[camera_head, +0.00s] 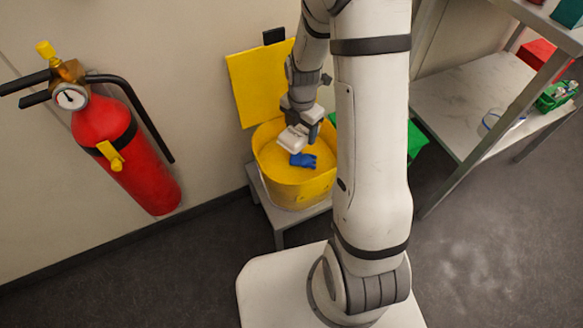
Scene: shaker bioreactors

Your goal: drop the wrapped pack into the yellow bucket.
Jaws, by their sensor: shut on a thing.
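The yellow bucket (290,192) stands on a low grey stand, with its yellow lid (259,82) raised behind it. My gripper (298,129) hangs over the bucket's opening, pointing down. It is shut on a small white pack (291,140), which appears to be the wrapped pack. In the picture the pack overlaps the bucket's inside; its exact height above the bottom is hard to tell. A blue item (303,160) lies inside the bucket, just below and right of the pack. My arm hides the area right of the bucket.
A red fire extinguisher (106,130) hangs on the wall at left. A metal shelf (470,100) stands at right with a green basket (556,96) on it. A green container (416,140) shows behind my arm. The floor at lower right is clear.

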